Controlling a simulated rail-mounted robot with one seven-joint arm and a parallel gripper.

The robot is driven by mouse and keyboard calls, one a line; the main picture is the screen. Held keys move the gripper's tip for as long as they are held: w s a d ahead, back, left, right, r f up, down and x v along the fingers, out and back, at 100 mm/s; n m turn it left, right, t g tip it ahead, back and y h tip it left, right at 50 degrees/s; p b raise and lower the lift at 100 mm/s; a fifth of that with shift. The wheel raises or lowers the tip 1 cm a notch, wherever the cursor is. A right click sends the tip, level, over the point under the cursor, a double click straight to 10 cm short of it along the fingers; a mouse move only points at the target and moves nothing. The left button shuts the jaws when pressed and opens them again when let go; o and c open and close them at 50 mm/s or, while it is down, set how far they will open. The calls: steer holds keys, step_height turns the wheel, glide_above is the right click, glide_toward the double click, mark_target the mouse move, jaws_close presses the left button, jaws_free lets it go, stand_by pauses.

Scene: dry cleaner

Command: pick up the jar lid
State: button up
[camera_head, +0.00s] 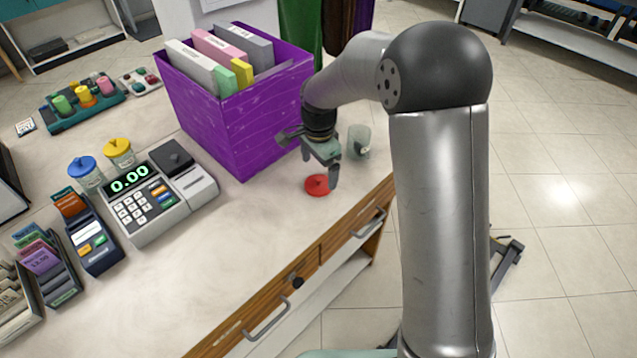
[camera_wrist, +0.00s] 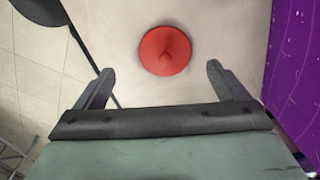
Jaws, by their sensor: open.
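The red jar lid (camera_head: 316,185) lies on the counter near its front edge. It is round with a small knob in the middle. In the wrist view the lid (camera_wrist: 165,50) sits ahead of the fingers, roughly centred between them and apart from both. My gripper (camera_head: 332,170) is just above the counter by the lid, open and empty. In the wrist view its two fingers (camera_wrist: 158,88) are spread wide. A glass jar (camera_head: 359,141) without a lid stands behind and to the right of my gripper.
A purple box (camera_head: 240,120) of binders stands close to the left of my gripper. A cash register (camera_head: 150,205) and two jars with a blue lid (camera_head: 82,166) and a yellow lid (camera_head: 118,148) stand further left. The counter (camera_head: 240,245) in front is clear.

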mark_target(317, 179)
steer(key=shift+w+a+f+p, duration=0.15)
steer(key=shift+f+p, duration=0.1)
steer(key=shift+f, duration=1.1)
steer(key=shift+w+a+f+p, duration=0.1)
steer(key=shift+w+f+p, duration=0.1)
steer(key=shift+f, duration=1.15)
steer(key=c, duration=1)
